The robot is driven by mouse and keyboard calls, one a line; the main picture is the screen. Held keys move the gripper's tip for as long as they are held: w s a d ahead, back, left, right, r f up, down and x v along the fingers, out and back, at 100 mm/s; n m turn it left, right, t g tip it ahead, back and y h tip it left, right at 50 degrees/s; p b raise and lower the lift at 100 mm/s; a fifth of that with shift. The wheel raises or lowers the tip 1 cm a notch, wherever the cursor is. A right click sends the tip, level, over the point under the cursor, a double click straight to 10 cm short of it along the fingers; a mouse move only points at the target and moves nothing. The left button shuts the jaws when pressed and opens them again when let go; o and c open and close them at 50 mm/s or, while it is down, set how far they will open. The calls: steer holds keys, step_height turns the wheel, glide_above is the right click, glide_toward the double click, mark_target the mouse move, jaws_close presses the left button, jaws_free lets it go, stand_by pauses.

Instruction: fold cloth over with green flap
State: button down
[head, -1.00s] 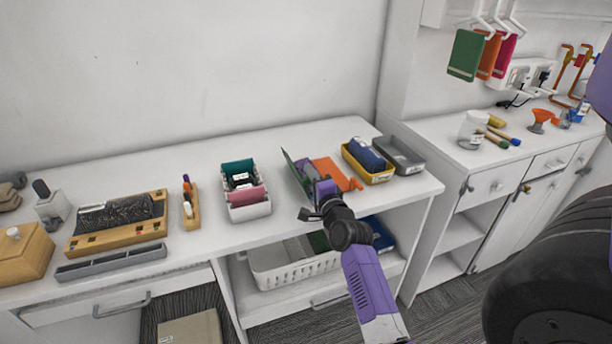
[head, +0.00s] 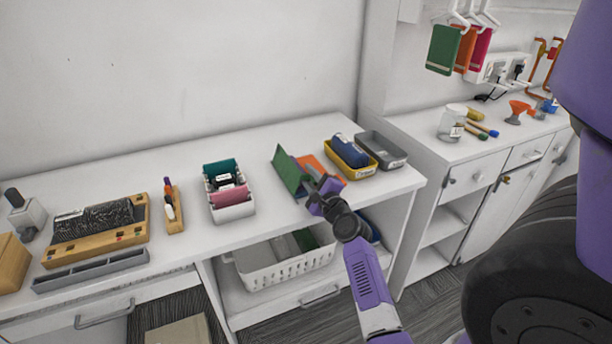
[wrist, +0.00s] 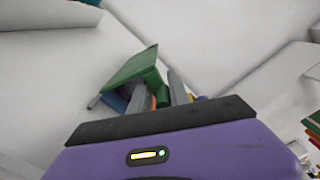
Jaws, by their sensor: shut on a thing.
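The cloth lies on the white counter with an orange part (head: 312,163) flat toward the back right. Its green flap (head: 289,171) stands raised and tilted at the left. My gripper (head: 322,192) is at the front of the cloth, near the counter's front edge, and is shut on the green flap. In the wrist view the green flap (wrist: 132,70) spreads beyond the fingers, tilted upward to the right. The fingertips are partly hidden by the gripper body and the cloth.
A yellow bin (head: 350,165) with a blue roll and a grey bin (head: 381,150) stand close on the right. A white box (head: 232,208) with folded cloths stands on the left. Bare counter lies between that box and the flap. A white basket (head: 285,265) sits on the shelf below.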

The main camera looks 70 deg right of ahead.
steer(key=shift+s+d+r, duration=0.35)
steer(key=shift+r, duration=0.15)
steer(key=c, duration=1.4)
jaws_free()
steer(key=shift+f, duration=0.2)
steer(key=shift+w+a+f, duration=0.15)
steer(key=shift+a+f, duration=0.05)
steer(key=shift+a, duration=0.1)
